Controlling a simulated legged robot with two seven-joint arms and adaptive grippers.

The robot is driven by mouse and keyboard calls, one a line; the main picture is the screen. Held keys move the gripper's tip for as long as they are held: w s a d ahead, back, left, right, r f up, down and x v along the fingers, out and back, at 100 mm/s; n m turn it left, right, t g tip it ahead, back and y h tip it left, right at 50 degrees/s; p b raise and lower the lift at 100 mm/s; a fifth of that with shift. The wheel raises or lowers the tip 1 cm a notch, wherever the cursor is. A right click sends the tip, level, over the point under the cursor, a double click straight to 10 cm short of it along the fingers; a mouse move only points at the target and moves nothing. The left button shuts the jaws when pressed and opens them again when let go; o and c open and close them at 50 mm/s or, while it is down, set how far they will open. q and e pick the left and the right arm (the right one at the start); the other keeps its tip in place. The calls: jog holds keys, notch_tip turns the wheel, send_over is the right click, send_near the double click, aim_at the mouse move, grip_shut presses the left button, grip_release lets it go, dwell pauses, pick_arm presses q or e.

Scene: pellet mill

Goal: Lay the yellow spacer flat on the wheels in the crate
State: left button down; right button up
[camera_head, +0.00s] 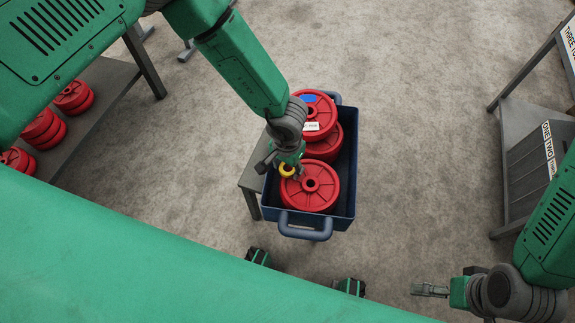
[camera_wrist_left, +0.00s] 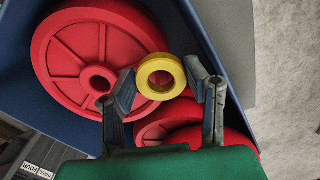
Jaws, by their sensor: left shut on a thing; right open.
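The yellow spacer (camera_head: 287,170) is a small ring. My left gripper (camera_head: 291,172) is shut on it; in the left wrist view the spacer (camera_wrist_left: 161,78) sits between the two fingertips (camera_wrist_left: 165,82). The red wheels (camera_head: 310,187) lie in the dark blue crate (camera_head: 349,188), and several show there. The spacer appears over the wheels near the crate's left side; I cannot tell whether it touches a wheel. In the left wrist view a large red wheel (camera_wrist_left: 68,60) lies beyond the gripper. My right gripper (camera_head: 430,290) is open and empty at the lower right, away from the crate.
The crate rests on a grey stand (camera_head: 253,178). A table (camera_head: 98,92) at the left holds more red wheels (camera_head: 42,130). A rack with number labels (camera_head: 540,150) stands at the right. Open floor lies between the crate and the rack.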

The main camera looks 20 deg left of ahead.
pick_arm(q)
jog(key=shift+f, duration=0.1)
dwell(0.4)
jog(key=shift+c, duration=0.6)
grip_release()
jog(key=shift+o, duration=0.6)
jog(key=shift+a, duration=0.1)
notch_tip(320, 180, up, 9)
jog(key=p, duration=0.7)
jog(key=shift+p, duration=0.35)
